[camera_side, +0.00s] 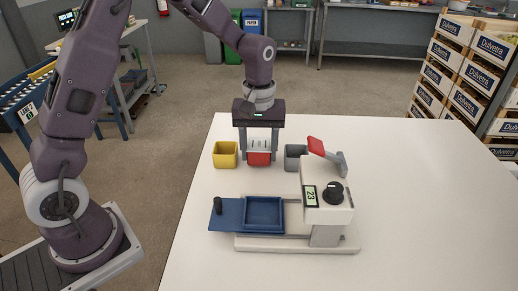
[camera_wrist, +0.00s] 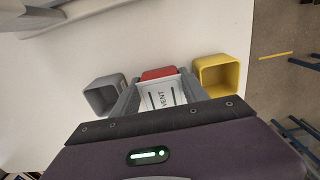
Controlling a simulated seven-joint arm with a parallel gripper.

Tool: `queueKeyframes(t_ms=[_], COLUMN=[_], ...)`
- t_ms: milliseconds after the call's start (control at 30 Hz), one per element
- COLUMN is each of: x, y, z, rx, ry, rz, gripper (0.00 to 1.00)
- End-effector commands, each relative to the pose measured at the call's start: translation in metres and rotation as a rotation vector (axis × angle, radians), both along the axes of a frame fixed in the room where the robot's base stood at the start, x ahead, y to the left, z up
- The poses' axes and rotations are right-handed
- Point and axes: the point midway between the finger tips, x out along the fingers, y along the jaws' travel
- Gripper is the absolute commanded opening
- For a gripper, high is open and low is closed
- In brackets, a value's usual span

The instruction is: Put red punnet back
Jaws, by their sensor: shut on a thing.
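The red punnet (camera_side: 259,159) is between the fingers of my gripper (camera_side: 260,148), in line between the yellow and grey punnets. My gripper points down and is shut on it. In the wrist view the punnet's red wall (camera_wrist: 158,73) shows past a white sheet (camera_wrist: 160,95) printed "VENT" on its top. The gripper (camera_wrist: 158,92) has a finger on each side. Whether the punnet's base touches the table cannot be told.
The yellow punnet (camera_side: 225,154) stands left and the grey punnet (camera_side: 294,158) right, both close by. In front is a cream machine (camera_side: 325,215) with a red-tipped lever (camera_side: 317,146), a dial and a blue tray (camera_side: 264,229). The white table (camera_side: 420,190) is clear on the right.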

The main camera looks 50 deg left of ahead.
Motion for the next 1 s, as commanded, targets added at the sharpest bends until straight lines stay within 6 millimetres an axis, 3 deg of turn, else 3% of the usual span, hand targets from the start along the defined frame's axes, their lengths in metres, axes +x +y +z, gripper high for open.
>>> queueKeyframes(t_ms=[1000], x=[0.0000], y=[0.0001], z=[-0.0093], rx=[0.000], ry=[0.000], rz=[0.000], gripper=[0.07])
